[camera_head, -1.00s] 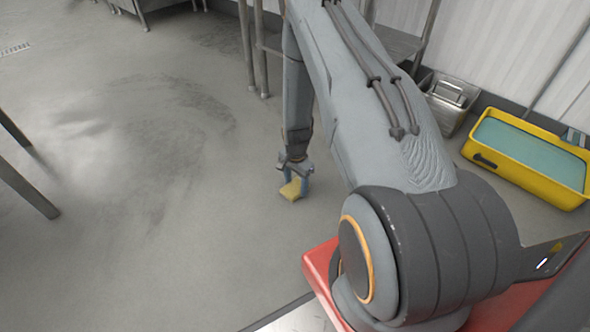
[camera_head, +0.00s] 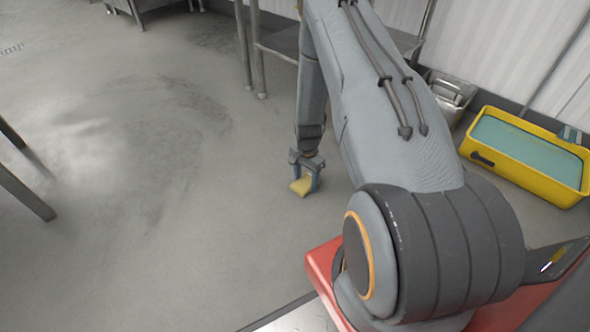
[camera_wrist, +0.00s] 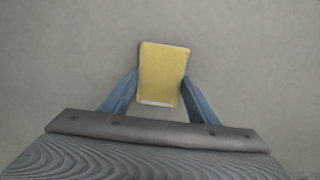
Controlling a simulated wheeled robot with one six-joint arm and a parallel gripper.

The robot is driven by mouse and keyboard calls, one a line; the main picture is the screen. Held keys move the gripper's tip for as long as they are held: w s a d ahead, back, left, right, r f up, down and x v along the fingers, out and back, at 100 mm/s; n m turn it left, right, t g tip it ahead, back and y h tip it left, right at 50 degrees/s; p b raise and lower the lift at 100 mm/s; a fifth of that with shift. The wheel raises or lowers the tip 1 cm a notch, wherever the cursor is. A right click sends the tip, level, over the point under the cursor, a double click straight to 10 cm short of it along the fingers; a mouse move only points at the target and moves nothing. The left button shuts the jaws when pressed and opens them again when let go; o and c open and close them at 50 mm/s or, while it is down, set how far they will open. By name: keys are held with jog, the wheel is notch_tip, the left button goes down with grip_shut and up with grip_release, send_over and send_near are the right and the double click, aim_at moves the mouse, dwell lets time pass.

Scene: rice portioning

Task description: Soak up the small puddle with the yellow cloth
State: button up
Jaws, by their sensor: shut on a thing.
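The yellow cloth (camera_head: 301,187) is a small block-like pad held low over the grey floor in the head view. My gripper (camera_head: 307,180) is shut on it. In the wrist view the cloth (camera_wrist: 163,75) sits between the two blue fingers of my gripper (camera_wrist: 160,88), with plain grey floor around it. I cannot tell whether the cloth touches the floor. A paler, shiny patch (camera_head: 85,145) with darker smudges beside it shows on the floor at the left; I cannot tell whether it is the puddle. No clear puddle shows in the wrist view.
A yellow tub (camera_head: 520,178) of blue-green liquid stands at the right by the wall. A metal container (camera_head: 450,90) is behind it. Metal table legs (camera_head: 25,195) stand at the left edge, and a metal rack (camera_head: 250,60) at the back. The floor at centre left is clear.

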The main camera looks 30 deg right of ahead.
aim_at(293, 186)
jog(key=shift+d, duration=1.3)
jog(key=shift+w+a+p, duration=0.15)
jog(key=shift+a+p, duration=0.75)
jog(key=shift+a, duration=3.05)
jog(key=shift+a+r, duration=0.1)
jog(key=shift+r, duration=0.05)
jog(key=shift+r+p, duration=2.65)
jog(key=shift+r, duration=1.25)
